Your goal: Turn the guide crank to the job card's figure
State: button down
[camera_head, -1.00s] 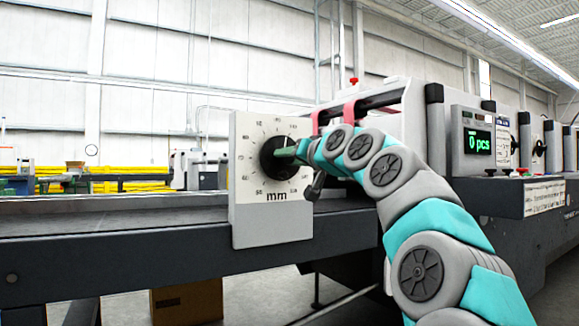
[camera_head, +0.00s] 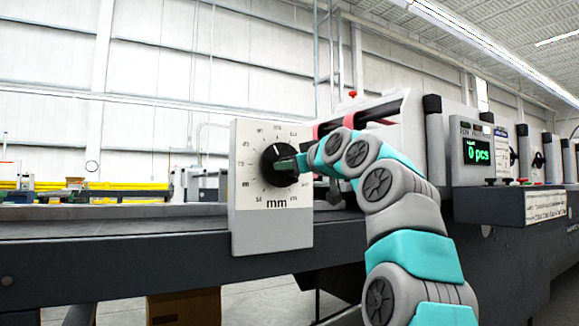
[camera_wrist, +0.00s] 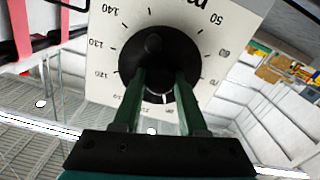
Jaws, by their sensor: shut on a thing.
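The guide crank is a black round knob (camera_head: 278,166) on a white dial plate (camera_head: 270,228) marked "mm", with figures around it. My gripper (camera_head: 287,164) meets the crank from the right. In the wrist view the dial is upside down, and my gripper's green fingers (camera_wrist: 164,80) are closed on the black crank (camera_wrist: 160,97). A small black grip (camera_wrist: 153,43) stands out beyond the fingers. A short white mark shows on the crank, toward the dial's upper part. Figures such as 50, 60, 120, 130 and 140 are readable. My fingers hide part of the crank.
A dark machine rail (camera_head: 120,250) runs behind the dial plate. Red belts (camera_head: 349,118) are behind my wrist.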

jog(key=shift+w+f+n, duration=0.1)
jog(key=shift+n, duration=1.8)
jog(key=shift+n+p, duration=0.45)
jog(key=shift+n, duration=0.55)
